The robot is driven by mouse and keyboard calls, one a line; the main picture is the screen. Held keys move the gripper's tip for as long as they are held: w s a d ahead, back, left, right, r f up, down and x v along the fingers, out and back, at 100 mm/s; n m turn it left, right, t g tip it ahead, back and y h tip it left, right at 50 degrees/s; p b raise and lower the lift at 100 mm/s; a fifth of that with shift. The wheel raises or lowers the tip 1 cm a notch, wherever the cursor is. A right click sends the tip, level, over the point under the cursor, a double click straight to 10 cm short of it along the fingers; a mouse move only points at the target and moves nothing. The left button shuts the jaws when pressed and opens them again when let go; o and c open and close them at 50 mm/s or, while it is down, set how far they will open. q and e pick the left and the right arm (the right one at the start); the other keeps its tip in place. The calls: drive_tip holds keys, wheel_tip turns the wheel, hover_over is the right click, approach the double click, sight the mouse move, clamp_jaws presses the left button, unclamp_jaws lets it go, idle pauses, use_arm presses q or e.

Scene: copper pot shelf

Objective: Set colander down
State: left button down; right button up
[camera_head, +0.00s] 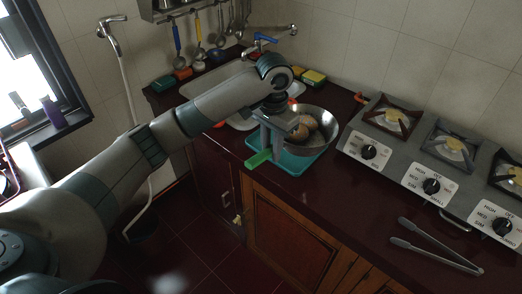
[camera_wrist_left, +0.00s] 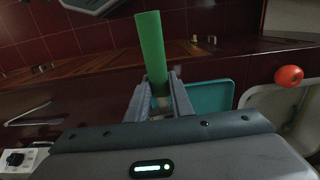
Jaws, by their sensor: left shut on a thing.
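My left gripper (camera_head: 269,148) is shut on a green handle (camera_head: 258,159) at the front edge of the counter. The handle also shows between the fingers in the left wrist view (camera_wrist_left: 152,50). Beside the gripper, a shiny metal colander bowl (camera_head: 325,121) holds brown round items (camera_head: 304,126). The gripper hides where handle and bowl meet. The bowl is over a teal board (camera_head: 294,164), which also shows in the left wrist view (camera_wrist_left: 208,96). I cannot tell whether the bowl touches the board. My right gripper is not in view.
A sink (camera_head: 228,82) with a blue-handled tap (camera_head: 265,39) lies behind my forearm. A stove (camera_head: 432,168) stands to the right. Metal tongs (camera_head: 436,247) lie in front of it. The dark countertop (camera_head: 335,194) between board and tongs is clear.

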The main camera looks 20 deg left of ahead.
use_arm(q)
drive_tip(key=w+a+f+p, duration=0.2)
drive_tip(key=w+a+f, duration=0.2)
drive_tip(key=w+a, duration=0.1)
drive_tip(key=shift+w+a+f, duration=0.2)
drive_tip(key=shift+a+f, duration=0.15)
drive_tip(key=shift+a, duration=0.4)
drive_tip(key=shift+f+p, duration=0.1)
drive_tip(key=shift+p, duration=0.2)
drive_tip(key=shift+f+p, duration=0.8)
drive_tip(key=shift+f, duration=1.1)
drive_tip(key=c, duration=1.6)
unclamp_jaws()
drive_tip(key=shift+s+f, duration=0.1)
drive_tip(key=shift+o, duration=0.2)
